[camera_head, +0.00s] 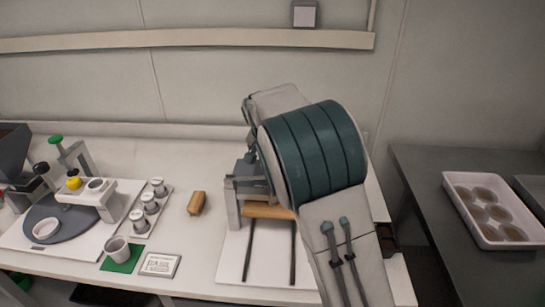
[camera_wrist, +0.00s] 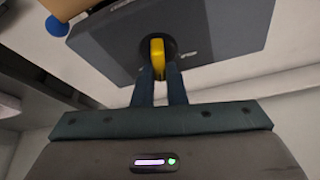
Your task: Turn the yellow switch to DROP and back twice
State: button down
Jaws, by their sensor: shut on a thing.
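In the wrist view, the yellow switch (camera_wrist: 157,50) stands in a round dark recess on the face of a dark grey box (camera_wrist: 225,30). My gripper (camera_wrist: 158,72) has its two dark fingers closed on the switch, one on each side. Small lettering beside the recess is partly hidden and too small to read, so I cannot tell which mark the switch faces. In the head view, my arm covers the switch and my fingers.
A grey frame (camera_head: 233,205) with a tan bar stands partly behind my arm. A tan block (camera_head: 196,203) lies left of it. Several lidded cups sit on a tray (camera_head: 137,232) farther left, beside a round-based device (camera_head: 62,222). A dish tray (camera_head: 465,205) is on the right table.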

jog(key=m, duration=0.2)
jog(key=m+g+h, duration=0.1)
jog(key=m, duration=0.2)
jog(key=shift+r+h+p, duration=0.1)
jog(key=shift+h+p, duration=0.2)
jog(key=shift+p, duration=0.1)
jog(key=shift+m, duration=0.3)
jog(key=c, duration=1.5)
grip_release()
jog(key=shift+s, duration=0.1)
jog(key=v, duration=0.7)
jog(key=b+v, duration=0.1)
jog(key=v, duration=0.5)
jog(key=shift+a+r, duration=0.15)
jog(key=shift+r, duration=0.25)
